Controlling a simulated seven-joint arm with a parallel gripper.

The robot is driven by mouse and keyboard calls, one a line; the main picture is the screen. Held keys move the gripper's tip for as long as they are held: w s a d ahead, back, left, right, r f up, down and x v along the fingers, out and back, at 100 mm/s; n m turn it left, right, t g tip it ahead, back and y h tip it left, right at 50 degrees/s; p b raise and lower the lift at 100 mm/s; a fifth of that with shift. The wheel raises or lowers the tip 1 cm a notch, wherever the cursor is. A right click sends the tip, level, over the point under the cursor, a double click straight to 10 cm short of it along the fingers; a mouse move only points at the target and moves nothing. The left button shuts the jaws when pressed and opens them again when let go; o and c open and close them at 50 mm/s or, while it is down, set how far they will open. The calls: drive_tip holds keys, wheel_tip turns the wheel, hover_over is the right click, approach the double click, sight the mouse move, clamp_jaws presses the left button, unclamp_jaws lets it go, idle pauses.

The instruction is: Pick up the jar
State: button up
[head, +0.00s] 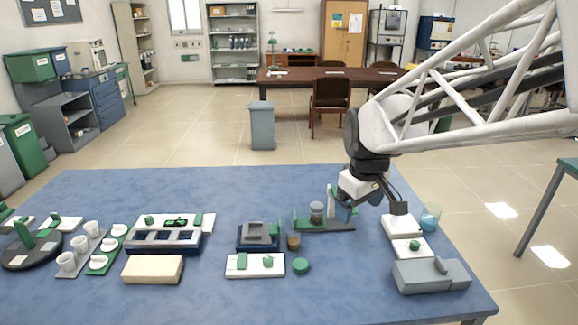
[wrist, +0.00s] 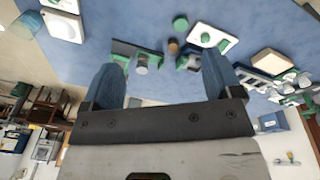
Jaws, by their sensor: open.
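A small clear jar with a brownish top (head: 316,213) stands upright on a dark green stand (head: 330,226), between green and white upright parts. In the wrist view the jar (wrist: 142,65) shows beyond the fingers, between them and nearer the left one. My gripper (head: 348,208) is just right of the jar in the head view, pointing down towards the table. Its two blue-grey fingers (wrist: 162,62) are spread apart with nothing held between them. Whether a finger touches the stand cannot be told.
A small brown pot (head: 293,242) and a green round lid (head: 301,266) lie left of the stand. A glass beaker (head: 430,217), a white-topped device (head: 408,247) and a grey box (head: 431,276) stand to the right. The blue table's (head: 210,185) back strip is clear.

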drive_tip(key=w+a+f+n+g, duration=0.1)
drive_tip(key=w+f+n, duration=0.2)
drive_tip(key=w, duration=0.7)
drive_tip(key=w+f+n, duration=0.3)
drive_tip(key=w+f, duration=0.1)
drive_tip(key=w, duration=0.5)
drive_tip(key=n, duration=0.5)
hover_over(317, 205)
drive_tip(key=shift+g, duration=0.4)
drive_tip(key=f, duration=1.1)
drive_tip(key=shift+s+d+f, duration=0.1)
drive_tip(key=shift+s+f, duration=0.25)
drive_tip(key=shift+f, duration=0.05)
drive_tip(key=shift+w+f+n, duration=0.35)
drive_tip(key=shift+f+n, duration=0.05)
drive_tip(key=shift+f, duration=1.3)
drive_tip(key=shift+f, duration=2.6)
